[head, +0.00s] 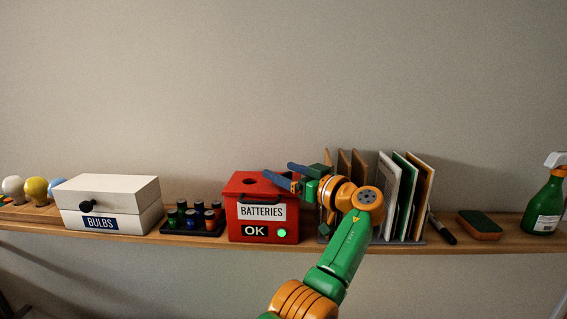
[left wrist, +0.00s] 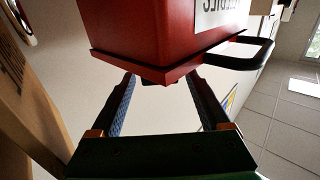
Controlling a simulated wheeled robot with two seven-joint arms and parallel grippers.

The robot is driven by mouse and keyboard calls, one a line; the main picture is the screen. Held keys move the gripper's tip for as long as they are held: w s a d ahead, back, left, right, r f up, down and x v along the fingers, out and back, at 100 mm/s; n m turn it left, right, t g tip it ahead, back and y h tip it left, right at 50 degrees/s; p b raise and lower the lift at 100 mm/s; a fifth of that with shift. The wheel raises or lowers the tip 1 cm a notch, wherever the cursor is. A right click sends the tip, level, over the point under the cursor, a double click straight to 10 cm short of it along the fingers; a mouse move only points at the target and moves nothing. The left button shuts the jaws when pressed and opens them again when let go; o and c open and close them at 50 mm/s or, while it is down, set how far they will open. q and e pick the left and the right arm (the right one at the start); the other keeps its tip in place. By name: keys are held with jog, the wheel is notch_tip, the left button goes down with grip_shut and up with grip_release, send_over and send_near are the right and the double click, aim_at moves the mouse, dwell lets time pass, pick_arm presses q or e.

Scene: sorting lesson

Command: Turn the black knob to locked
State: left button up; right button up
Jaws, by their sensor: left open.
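A round black knob (head: 87,206) shows on the front of the white box marked BULBS, at the left of the shelf in the head view. I cannot read a locked mark anywhere. My left gripper (head: 277,170) is open, its blue fingers pointing left by the upper right of the red BATTERIES box (head: 238,230). In the left wrist view the red box (left wrist: 150,35) lies beyond the open fingers (left wrist: 161,78). A small dark piece (left wrist: 150,83) shows under the box's edge between the fingertips; it is mostly hidden, so I cannot tell what it is. My right gripper is not in view.
A black rack of batteries (head: 193,231) stands between the white box (head: 140,190) and the red box. Upright boards (head: 405,195) stand right of my gripper, close to the arm. A sponge (head: 480,225) and green spray bottle (head: 547,205) are farther right on the narrow shelf.

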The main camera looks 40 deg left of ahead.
pick_arm(q)
jog(key=s+r+b, duration=0.1)
jog(key=r, duration=0.1)
jog(key=s+d+r+b, duration=0.1)
jog(key=r, duration=0.1)
jog(key=s+d+r+b, duration=0.1)
jog(key=r, duration=0.1)
jog(key=shift+d+r+b, duration=0.2)
jog(key=shift+b, duration=0.2)
jog(key=s+d+r+b, duration=0.4)
jog(key=s+d+r, duration=0.1)
jog(key=s+d, duration=0.1)
jog(key=shift+s+d+r, duration=0.3)
jog(key=shift+s+r, duration=0.05)
jog(key=shift+s, duration=0.55)
